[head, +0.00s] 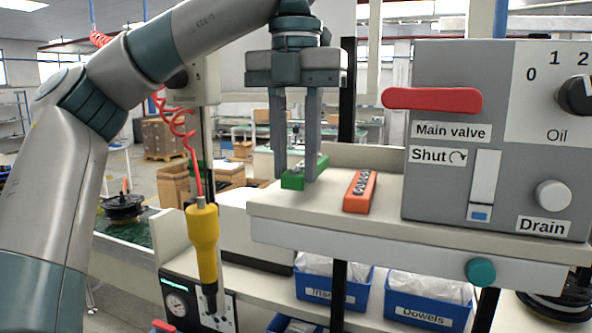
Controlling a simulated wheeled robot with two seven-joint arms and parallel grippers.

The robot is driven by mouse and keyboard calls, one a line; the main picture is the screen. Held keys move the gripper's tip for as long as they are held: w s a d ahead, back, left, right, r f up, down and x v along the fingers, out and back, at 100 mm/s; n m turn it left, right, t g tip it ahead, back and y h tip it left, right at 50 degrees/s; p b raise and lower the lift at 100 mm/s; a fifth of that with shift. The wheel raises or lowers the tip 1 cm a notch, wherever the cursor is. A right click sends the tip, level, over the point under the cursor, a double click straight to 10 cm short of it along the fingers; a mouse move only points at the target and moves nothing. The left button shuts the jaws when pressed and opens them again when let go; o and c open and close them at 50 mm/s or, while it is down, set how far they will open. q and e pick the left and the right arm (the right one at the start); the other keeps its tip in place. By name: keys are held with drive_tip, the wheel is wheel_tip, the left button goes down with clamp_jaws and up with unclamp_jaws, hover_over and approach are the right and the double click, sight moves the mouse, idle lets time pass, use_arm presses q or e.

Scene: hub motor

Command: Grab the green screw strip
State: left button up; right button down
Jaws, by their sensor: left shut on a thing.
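The green screw strip (292,181) is at the left end of the beige shelf (283,203), with small screws standing on it. My left gripper (296,172) points straight down over it, with its two fingers around the strip. The left gripper is shut on the strip, and the fingers partly cover it. I cannot tell whether the strip still touches the shelf. My right gripper is not in view.
An orange strip with screws (360,192) lies just right of the green one. A grey control box (450,200) with a red valve handle (432,99) stands farther right. A yellow screwdriver (203,240) hangs at the left. Blue bins (428,313) sit below.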

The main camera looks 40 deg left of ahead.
use_arm(q)
drive_tip(key=shift+r, duration=4)
